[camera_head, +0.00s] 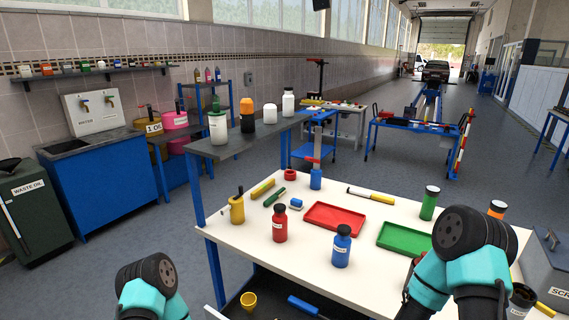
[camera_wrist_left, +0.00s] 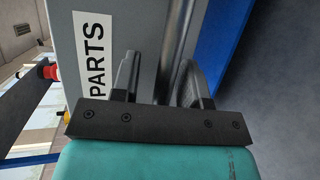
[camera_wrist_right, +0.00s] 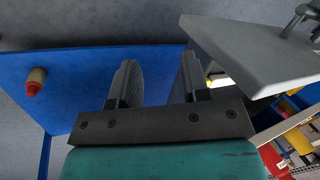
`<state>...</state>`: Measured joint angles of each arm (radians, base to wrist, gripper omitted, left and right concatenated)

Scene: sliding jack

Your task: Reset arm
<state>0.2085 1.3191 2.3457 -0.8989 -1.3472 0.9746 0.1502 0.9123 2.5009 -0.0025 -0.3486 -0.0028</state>
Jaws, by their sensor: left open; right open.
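My left gripper (camera_wrist_left: 155,75) is open and empty in the left wrist view, its two dark fingers apart in front of a grey box with a PARTS label (camera_wrist_left: 95,55). My right gripper (camera_wrist_right: 160,82) is open and empty in the right wrist view, its fingers apart above a blue surface (camera_wrist_right: 75,85). In the head view my teal and black arm links stand at the bottom left and lower right. The gripper fingers do not show there.
A white-topped workbench (camera_head: 330,260) carries a red bottle (camera_head: 280,224), a blue bottle (camera_head: 342,247), a red tray (camera_head: 333,219) and a green tray (camera_head: 403,239). A grey shelf (camera_head: 240,138) holds containers at the left. A grey box (camera_head: 545,265) stands at the right.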

